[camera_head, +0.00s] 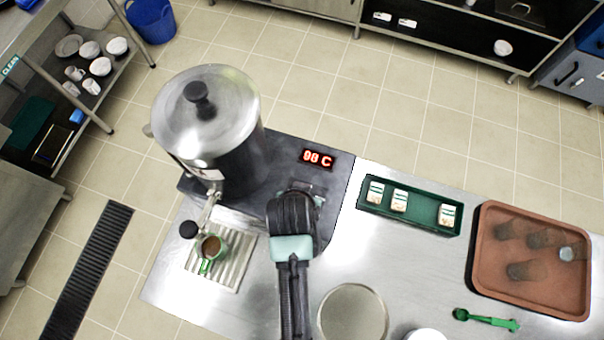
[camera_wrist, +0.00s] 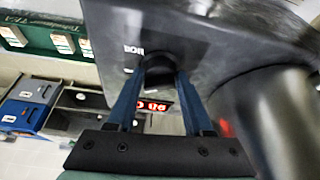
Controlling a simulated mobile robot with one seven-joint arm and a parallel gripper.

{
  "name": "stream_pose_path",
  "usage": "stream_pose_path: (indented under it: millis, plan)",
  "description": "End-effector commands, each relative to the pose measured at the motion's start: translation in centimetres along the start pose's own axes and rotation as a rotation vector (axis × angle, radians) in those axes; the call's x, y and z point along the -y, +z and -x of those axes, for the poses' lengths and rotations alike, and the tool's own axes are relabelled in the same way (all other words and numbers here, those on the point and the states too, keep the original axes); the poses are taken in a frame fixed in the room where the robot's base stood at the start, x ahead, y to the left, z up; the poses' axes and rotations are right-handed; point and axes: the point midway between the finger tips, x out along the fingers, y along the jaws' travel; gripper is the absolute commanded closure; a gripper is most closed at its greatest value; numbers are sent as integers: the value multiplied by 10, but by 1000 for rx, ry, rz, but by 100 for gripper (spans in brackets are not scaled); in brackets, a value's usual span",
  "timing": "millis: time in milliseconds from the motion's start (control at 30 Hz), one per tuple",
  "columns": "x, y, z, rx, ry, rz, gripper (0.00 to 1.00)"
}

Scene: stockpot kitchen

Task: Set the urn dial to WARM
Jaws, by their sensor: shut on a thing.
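The steel urn (camera_head: 232,150) with a domed lid stands on a dark base plate (camera_head: 340,170) at the left of the counter. A red lit display (camera_head: 317,159) on the plate seems to read 90 C or 98 C. My gripper (camera_wrist: 160,76) is shut on the black dial (camera_wrist: 160,58), with one blue finger on each side in the wrist view. The dial's pointer is hidden. In the head view my arm covers the dial.
A mug of brown drink (camera_head: 211,246) stands on the drip grate under the urn's tap.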

Motion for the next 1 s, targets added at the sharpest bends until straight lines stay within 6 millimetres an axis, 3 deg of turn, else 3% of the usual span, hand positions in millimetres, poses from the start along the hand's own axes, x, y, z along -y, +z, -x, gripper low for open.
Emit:
stream_pose_path:
  millis: [467,500,633,1000]
  plan:
    - [0,-1,0,-2,-5,11,100]
    - [0,-1,0,-2,-5,11,43]
    - [0,-1,0,-2,-5,11,20]
    - [0,0,2,-1,-5,11,19]
